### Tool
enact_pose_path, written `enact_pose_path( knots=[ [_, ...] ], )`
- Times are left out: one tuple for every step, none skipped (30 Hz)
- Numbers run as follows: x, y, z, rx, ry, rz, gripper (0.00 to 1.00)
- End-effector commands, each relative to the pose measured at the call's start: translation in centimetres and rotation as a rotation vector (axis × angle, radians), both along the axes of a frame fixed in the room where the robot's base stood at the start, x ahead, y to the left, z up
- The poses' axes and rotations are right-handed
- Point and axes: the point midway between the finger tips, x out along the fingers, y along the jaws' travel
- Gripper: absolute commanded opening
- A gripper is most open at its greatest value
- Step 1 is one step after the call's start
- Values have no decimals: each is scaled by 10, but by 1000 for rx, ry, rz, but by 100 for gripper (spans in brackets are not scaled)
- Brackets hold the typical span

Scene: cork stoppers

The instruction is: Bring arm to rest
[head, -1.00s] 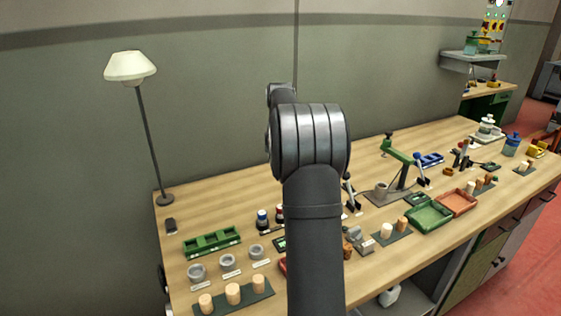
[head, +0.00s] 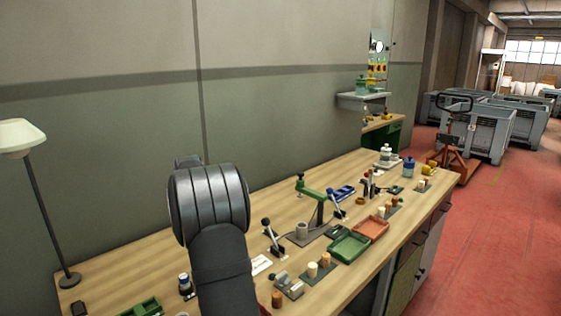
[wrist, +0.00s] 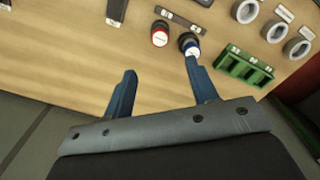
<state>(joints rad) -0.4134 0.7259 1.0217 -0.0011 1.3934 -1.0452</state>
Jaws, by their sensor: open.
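My gripper (wrist: 158,85) shows in the wrist view, with its two blue fingers spread wide apart and nothing between them but bare table. It is above the wooden bench (wrist: 150,95) near the wall side. The right fingertip overlaps the edge of a blue-ringed bottle (wrist: 189,43) in the picture; I cannot tell whether they touch. A red-ringed bottle (wrist: 159,34) stands just left of it. In the head view my arm rises in front of the bench and hides the gripper. Several cork stoppers stand on the bench, such as one cork (head: 325,259) near the front edge.
A green rack (wrist: 243,66) and several grey rings (wrist: 246,11) lie beside the bottles. A lamp (head: 45,215) stands at the bench's left end. A green press (head: 316,194), a green tray (head: 349,247) and a red tray (head: 371,229) occupy the right part.

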Motion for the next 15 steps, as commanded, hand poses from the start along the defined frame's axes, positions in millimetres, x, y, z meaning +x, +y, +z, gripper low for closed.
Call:
enact_pose_path(
  knots=[
    [-1,0,-12,-2,3,0,53],
    [0,0,-17,-2,3,0,53],
    [-1,0,-25,-2,3,0,53],
    [-1,0,-32,-2,3,0,53],
    [0,0,-38,-2,3,0,53],
    [0,0,-46,-2,3,0,53],
    [-1,0,-52,-2,3,0,53],
    [0,0,-58,-2,3,0,53],
    [0,0,-66,-2,3,0,53],
    [0,0,-72,-1,2,0,53],
    [0,0,-77,-2,3,0,53],
    [-1,0,-85,-2,3,0,53],
    [0,0,-90,-1,2,0,53],
    [0,0,-94,-1,2,0,53],
    [0,0,-100,-1,2,0,53]
  ],
)
